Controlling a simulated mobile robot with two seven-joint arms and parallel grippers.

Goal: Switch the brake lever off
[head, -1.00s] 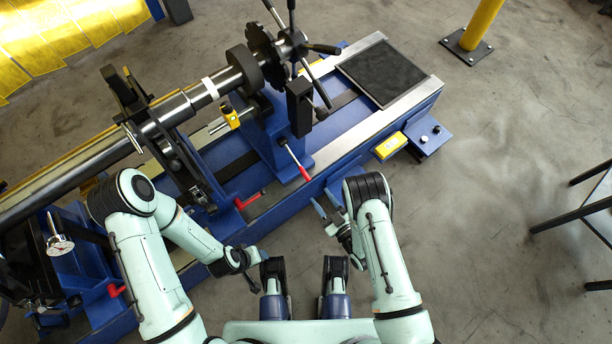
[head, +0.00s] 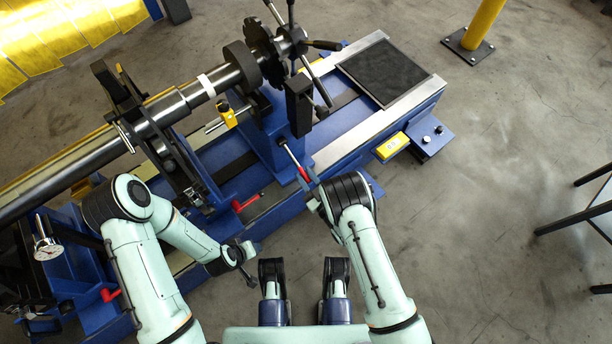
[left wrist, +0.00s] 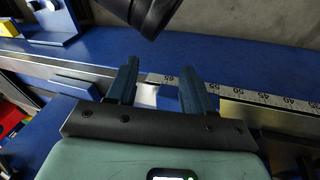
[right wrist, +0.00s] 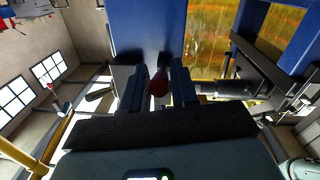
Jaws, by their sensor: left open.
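The brake lever (head: 291,158) is a thin rod with a red grip, tilted out from the blue headstock in the head view. My right gripper (head: 309,182) is at the red grip. In the right wrist view the round red end of the grip (right wrist: 159,84) sits between the two blue fingers of my right gripper (right wrist: 159,95), with small gaps on both sides, so the jaws look open around it. My left gripper (head: 254,248) is open and empty, low beside the blue bed. Its spread fingers show in the left wrist view (left wrist: 158,88).
Another red-handled lever (head: 246,202) is on the bed's front, left of the brake lever. A long rotor shaft (head: 100,150) lies across the machine. The floor to the right is mostly clear.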

